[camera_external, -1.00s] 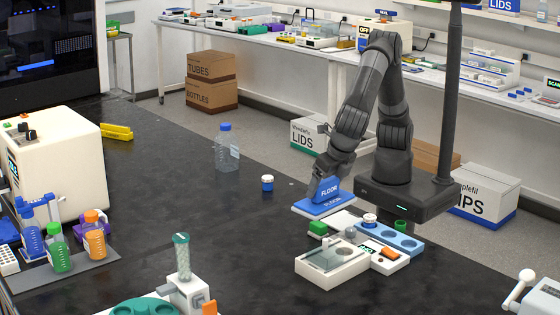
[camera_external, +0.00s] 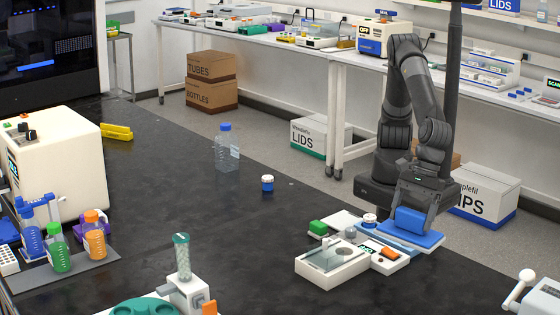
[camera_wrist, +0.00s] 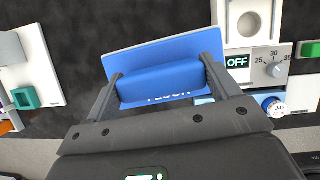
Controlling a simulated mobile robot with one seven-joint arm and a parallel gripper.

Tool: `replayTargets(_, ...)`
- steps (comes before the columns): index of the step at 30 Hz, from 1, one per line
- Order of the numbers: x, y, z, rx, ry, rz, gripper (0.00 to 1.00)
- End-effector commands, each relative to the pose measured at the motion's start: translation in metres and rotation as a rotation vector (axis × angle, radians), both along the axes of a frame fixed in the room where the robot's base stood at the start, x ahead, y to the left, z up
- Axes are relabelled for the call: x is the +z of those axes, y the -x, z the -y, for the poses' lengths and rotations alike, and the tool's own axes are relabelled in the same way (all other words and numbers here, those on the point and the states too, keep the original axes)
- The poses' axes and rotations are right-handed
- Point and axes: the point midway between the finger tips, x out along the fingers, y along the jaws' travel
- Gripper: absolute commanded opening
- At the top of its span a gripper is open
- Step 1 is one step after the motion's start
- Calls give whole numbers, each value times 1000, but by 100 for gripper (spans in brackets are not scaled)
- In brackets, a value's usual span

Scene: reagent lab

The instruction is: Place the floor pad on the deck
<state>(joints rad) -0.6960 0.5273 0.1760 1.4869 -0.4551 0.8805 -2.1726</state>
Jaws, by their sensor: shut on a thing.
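The floor pad is a blue plate with a raised blue grip block (camera_external: 410,219); it also shows in the wrist view (camera_wrist: 150,55), with part of the FLOOR lettering visible. My gripper (camera_external: 417,208) is shut on the grip block, one finger at each end, also in the wrist view (camera_wrist: 160,85). The pad is roughly level over the right end of a blue holder (camera_external: 375,229); whether it touches the holder I cannot tell. Its plate hides part of that holder. No part is clearly recognisable as the deck.
A white device with an OFF display and dial (camera_wrist: 250,60) lies close beside the pad. A pale instrument (camera_external: 333,262) stands left of it on the dark bench. A white-capped vial (camera_external: 370,219) and a green block (camera_external: 318,227) are near.

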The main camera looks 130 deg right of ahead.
Motion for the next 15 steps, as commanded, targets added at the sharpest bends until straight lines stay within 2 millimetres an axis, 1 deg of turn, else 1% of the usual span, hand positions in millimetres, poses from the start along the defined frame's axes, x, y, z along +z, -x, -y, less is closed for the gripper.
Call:
replayTargets(1, -9, 1, -1, 1, 0, 0, 55)
replayTargets(5, -22, 1, -3, 0, -2, 2, 55)
replayTargets(7, -29, 4, -11, 1, -1, 1, 55)
replayTargets(11, -46, 12, -36, 3, 0, 0, 55)
replayTargets(15, -65, 21, -67, 1, -1, 1, 55)
